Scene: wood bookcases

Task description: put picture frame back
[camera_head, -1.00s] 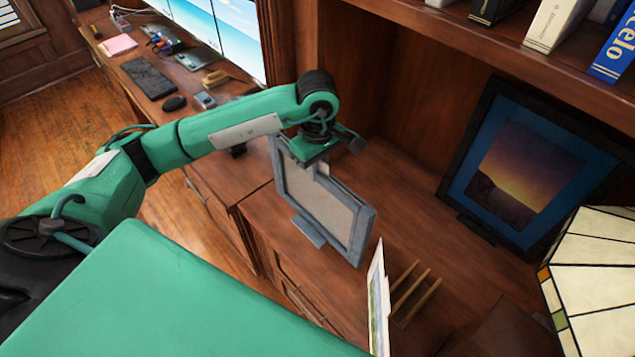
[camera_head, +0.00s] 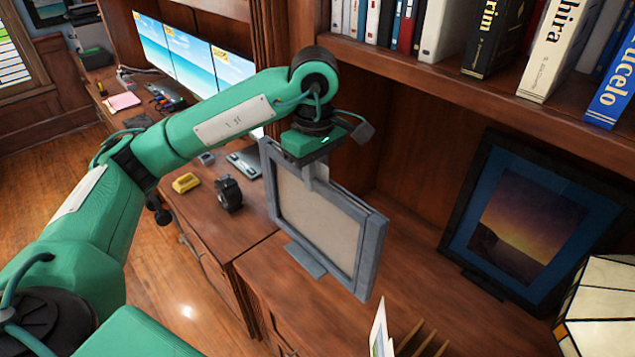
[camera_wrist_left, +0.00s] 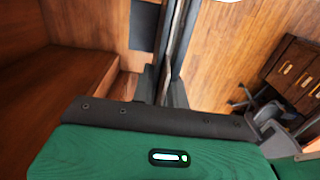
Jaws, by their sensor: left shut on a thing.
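My left gripper (camera_head: 318,168) is shut on the top edge of a grey picture frame (camera_head: 322,232) with a beige panel and a small foot at its lower edge. The frame hangs roughly upright, apparently above the wooden cabinet top (camera_head: 412,240). In the left wrist view the frame (camera_wrist_left: 172,60) shows edge-on as a thin grey strip in front of the gripper. The fingertips are partly hidden by the frame and gripper body. My right gripper is not in view.
A dark-framed sunset picture (camera_head: 525,225) stands at the back right, beside a stained-glass lamp shade (camera_head: 600,310). A white card (camera_head: 380,330) and wooden slats (camera_head: 425,340) are at the front. Books (camera_head: 490,35) line the shelf above. Monitors (camera_head: 190,55) stand on the left desk.

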